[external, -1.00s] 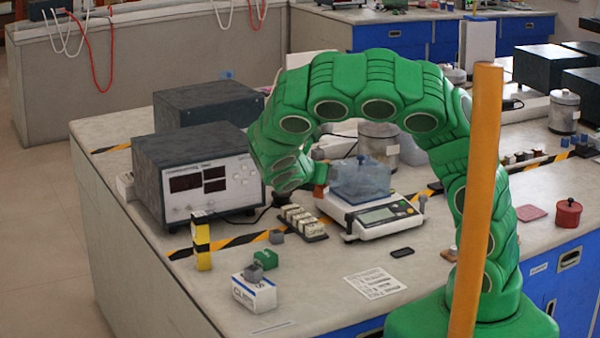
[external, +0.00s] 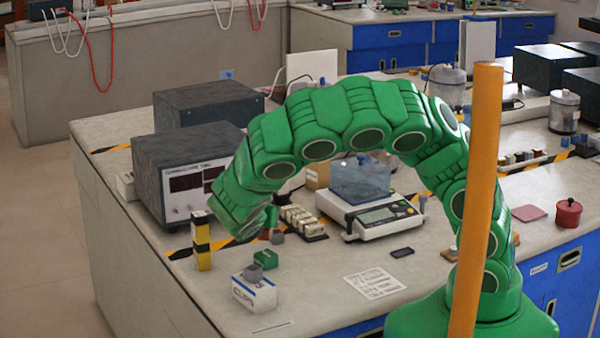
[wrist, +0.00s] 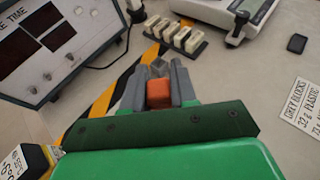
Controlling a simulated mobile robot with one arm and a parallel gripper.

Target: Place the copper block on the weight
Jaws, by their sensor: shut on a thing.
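The copper block (wrist: 160,94) is an orange cube between the two grey fingers of my gripper (wrist: 158,82), which is shut on it. In the external view my gripper (external: 266,228) is low over the bench, in front of the instrument; the block shows only partly below it. A small grey piece (external: 278,237), which may be the weight, stands on the bench close to the right of the gripper. In the wrist view a grey piece (wrist: 159,66) shows just beyond the block. I cannot tell whether they touch.
A white box (external: 254,292) with a grey block on top and a green block (external: 265,259) stand in front. A yellow-black post (external: 202,240) is at left. A row of pale blocks (external: 304,222) and a scale (external: 370,216) with a clear blue box lie right. A printed card (external: 375,283) is in front.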

